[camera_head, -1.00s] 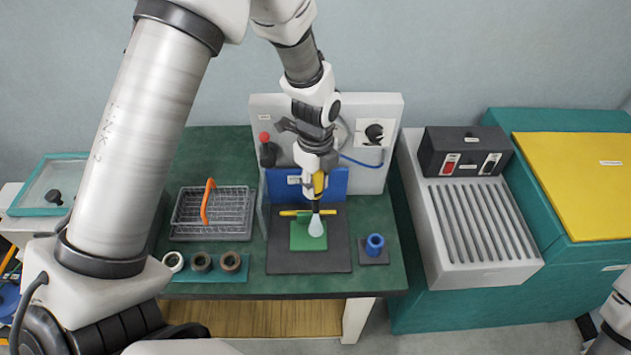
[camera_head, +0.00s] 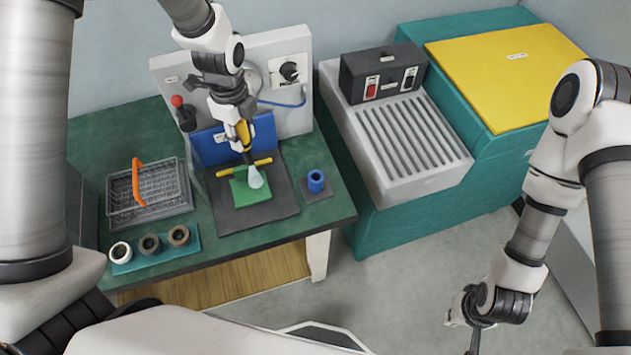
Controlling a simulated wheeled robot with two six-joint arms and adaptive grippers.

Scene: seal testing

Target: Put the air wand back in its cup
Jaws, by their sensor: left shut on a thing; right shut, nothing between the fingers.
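My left gripper (camera_head: 244,135) is over the table, in front of the grey-white panel (camera_head: 291,46). It is shut on the air wand (camera_head: 249,158), which is yellow and dark and points down. A pale, rounded tip (camera_head: 256,179) shows at its lower end, above or against a green pad (camera_head: 240,192); I cannot tell if they touch. The blue cup (camera_head: 316,181) stands upright on a small dark base to the right of the wand, apart from it. My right gripper (camera_head: 475,335) is low at the bottom right, away from the table, shut and empty, its tip partly cut off.
A yellow bar (camera_head: 250,167) lies behind the green pad on a dark mat (camera_head: 274,213). A wire basket (camera_head: 165,197) with an orange handle and several rings (camera_head: 150,244) are on the left. A ribbed grey unit (camera_head: 450,172) stands right of the table. Floor is clear in front.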

